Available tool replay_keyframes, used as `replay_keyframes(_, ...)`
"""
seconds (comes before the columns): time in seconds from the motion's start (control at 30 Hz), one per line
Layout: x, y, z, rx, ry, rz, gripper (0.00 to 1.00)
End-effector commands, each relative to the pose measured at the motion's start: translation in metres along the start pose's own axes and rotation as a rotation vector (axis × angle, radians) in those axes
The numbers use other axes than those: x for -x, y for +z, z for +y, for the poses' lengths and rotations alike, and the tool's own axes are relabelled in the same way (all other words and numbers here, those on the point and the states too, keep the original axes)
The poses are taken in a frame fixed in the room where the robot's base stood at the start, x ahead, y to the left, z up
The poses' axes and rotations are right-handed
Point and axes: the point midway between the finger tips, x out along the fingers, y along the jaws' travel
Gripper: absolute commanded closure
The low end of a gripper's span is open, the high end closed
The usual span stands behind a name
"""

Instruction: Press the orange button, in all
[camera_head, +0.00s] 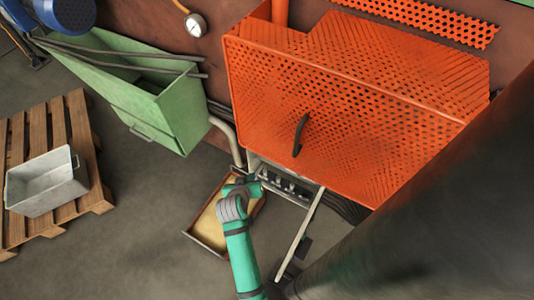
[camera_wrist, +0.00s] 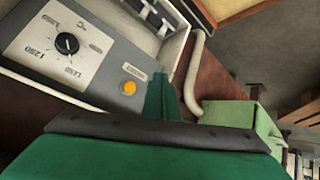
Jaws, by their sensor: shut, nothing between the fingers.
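The orange button (camera_wrist: 129,87) is a small round button on a grey control panel (camera_wrist: 95,75), below a small label plate, in the wrist view. My gripper (camera_wrist: 161,82) is shut and empty; its green fingers show just right of the button. I cannot tell how far the fingertips are from the panel, and no contact with the button shows. In the head view my gripper (camera_head: 256,184) is at the panel box under the orange mesh guard, and the button is hidden there.
A black dial (camera_wrist: 67,43) with a printed scale is left of the button. An orange mesh guard (camera_head: 350,90) overhangs the panel. An open door (camera_head: 300,235) stands right of my arm. A shallow tray (camera_head: 207,228) lies below, and a green bin (camera_head: 170,115) is left.

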Motion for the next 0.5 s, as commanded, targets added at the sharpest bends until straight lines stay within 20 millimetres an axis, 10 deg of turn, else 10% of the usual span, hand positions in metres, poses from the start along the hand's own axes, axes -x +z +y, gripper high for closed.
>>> replay_keyframes(0.5, -0.042, -0.031, 0.032, -0.003, 0.001, 0.001, 1.00)
